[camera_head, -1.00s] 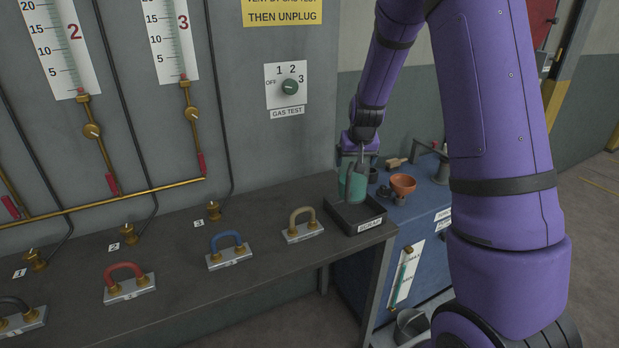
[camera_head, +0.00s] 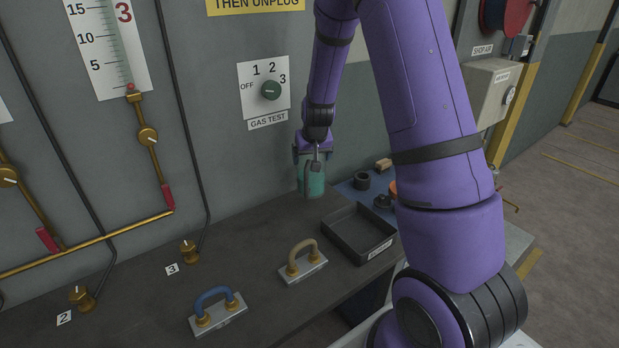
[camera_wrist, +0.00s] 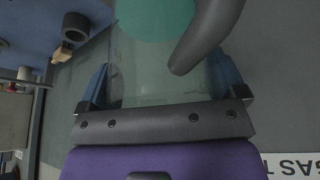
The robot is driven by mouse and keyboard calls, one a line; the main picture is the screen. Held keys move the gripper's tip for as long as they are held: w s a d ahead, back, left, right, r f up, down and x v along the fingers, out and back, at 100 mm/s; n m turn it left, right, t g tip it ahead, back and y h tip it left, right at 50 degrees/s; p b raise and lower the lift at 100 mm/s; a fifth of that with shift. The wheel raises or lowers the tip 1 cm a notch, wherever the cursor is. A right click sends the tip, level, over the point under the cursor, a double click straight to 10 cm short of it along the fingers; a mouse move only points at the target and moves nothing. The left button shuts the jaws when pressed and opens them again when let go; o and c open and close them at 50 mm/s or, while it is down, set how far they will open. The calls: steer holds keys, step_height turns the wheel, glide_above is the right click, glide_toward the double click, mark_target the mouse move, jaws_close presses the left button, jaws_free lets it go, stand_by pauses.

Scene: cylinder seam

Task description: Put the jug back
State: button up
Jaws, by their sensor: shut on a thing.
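The jug (camera_head: 314,184) is see-through with teal liquid in it; in the head view it is behind and left of the tray, near the wall. My gripper (camera_head: 310,160) is shut on it from above. I cannot tell whether the jug's base touches the bench. In the wrist view the jug's clear wall (camera_wrist: 155,75) sits between the blue fingers, with its dark grey handle (camera_wrist: 205,40) at upper right. The black tray (camera_head: 350,232) with a label on its front stands at the bench's right end and looks empty.
Brass valve 3 (camera_head: 189,250) stands near the wall. A blue surface with small items (camera_head: 362,180) lies beyond the tray, partly hidden by my arm.

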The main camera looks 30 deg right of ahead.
steer(key=shift+f, duration=2.85)
steer(key=o, duration=1.6)
